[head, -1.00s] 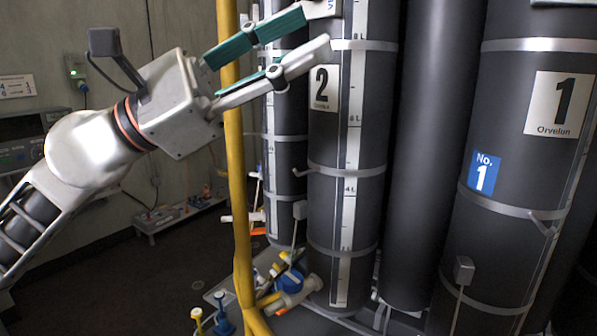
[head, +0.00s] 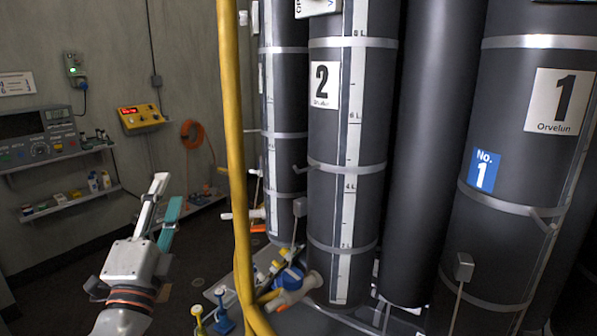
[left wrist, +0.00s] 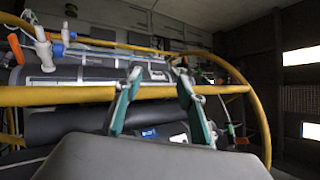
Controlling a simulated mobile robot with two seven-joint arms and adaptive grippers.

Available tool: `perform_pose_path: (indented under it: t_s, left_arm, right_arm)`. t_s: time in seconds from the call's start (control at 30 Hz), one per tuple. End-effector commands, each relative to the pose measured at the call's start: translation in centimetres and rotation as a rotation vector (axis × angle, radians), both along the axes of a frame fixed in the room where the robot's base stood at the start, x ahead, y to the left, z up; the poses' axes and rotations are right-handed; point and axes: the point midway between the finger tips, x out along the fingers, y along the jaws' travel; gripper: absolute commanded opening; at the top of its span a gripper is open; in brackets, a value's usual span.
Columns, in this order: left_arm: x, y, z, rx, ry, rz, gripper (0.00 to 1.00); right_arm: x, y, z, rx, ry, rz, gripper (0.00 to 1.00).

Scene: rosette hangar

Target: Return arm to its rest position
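My left gripper (head: 167,189) is at the lower left of the head view, pointing upward. It is left of the yellow rail and apart from the dark cylinders. Its two fingers, with teal and pale grey parts, are spread with nothing between them. In the left wrist view the gripper (left wrist: 158,72) also shows a clear gap between its tips, with a yellow rail (left wrist: 70,96) beyond. My right gripper is in neither view.
A yellow upright rail (head: 233,130) stands between my left arm and the tall cylinders, numbered 2 (head: 335,140) and 1 (head: 500,215). Wall shelves (head: 75,201) hold small items at left. A yellow control box (head: 142,119) and an orange hose coil (head: 192,134) are on the wall.

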Motion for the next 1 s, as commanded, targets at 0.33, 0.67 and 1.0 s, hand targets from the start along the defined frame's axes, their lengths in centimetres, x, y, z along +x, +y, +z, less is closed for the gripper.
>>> perform_pose_path:
  t_s: [0.33,0.67,1.0]
  left_arm:
    - [-3.4,6.8,-18.2,-0.327,0.461,0.155,0.40]
    - [-12.9,10.8,-32.9,-0.552,0.852,0.348,0.40]
    - [-22.0,12.4,-40.5,-0.668,1.099,0.500,0.40]
  right_arm:
    - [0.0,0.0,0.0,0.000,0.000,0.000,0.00]
    - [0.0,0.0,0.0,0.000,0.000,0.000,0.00]
    - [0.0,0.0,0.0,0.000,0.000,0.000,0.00]
